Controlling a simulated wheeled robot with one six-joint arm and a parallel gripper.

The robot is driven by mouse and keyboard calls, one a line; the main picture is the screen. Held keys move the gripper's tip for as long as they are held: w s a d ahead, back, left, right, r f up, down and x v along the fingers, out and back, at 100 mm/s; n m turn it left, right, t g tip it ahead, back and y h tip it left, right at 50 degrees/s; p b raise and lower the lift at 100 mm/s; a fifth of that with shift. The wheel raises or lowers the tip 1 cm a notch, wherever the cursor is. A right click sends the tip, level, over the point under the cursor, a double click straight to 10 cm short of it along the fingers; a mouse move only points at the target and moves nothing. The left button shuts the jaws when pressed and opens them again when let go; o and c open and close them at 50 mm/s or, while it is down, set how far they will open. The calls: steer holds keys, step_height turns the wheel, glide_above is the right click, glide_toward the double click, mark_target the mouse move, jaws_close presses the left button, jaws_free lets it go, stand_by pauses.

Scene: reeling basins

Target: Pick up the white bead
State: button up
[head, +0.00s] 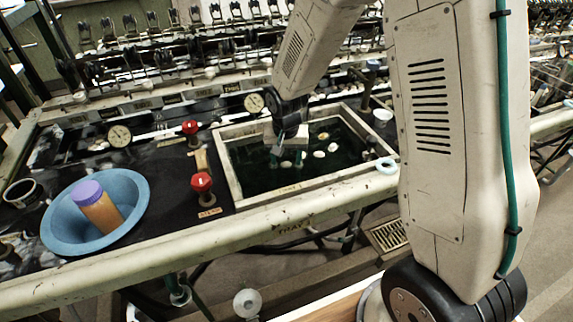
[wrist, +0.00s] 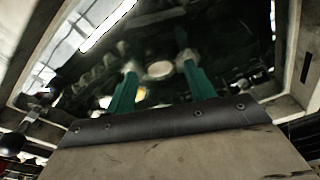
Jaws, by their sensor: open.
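Several small pale oval pieces lie in the dark basin (head: 234,182); which one is the white bead I cannot tell for sure. A whitish oval (wrist: 159,70) shows between my fingertips in the wrist view, with no clear contact. In the head view one white oval (head: 286,164) is by my fingertips, and others (head: 319,154) lie to the right. My gripper (head: 287,158) points down into the basin, its green fingers apart. It also shows open in the wrist view (wrist: 158,64). The finger tips partly hide the pieces near them.
The basin's raised pale rim surrounds my gripper. A pale ring (head: 386,166) lies on its right front corner. Red knobs (head: 201,182) stand to the left. A blue bowl (head: 60,222) holds an orange jar with a purple lid (head: 98,208). Reeling machinery (head: 190,50) stands behind.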

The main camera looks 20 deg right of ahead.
mark_target(286, 163)
steer(key=shift+f, duration=0.55)
steer(key=c, duration=0.7)
step_height(286, 163, up, 10)
steer(key=shift+r, duration=0.1)
steer(key=shift+c, duration=0.2)
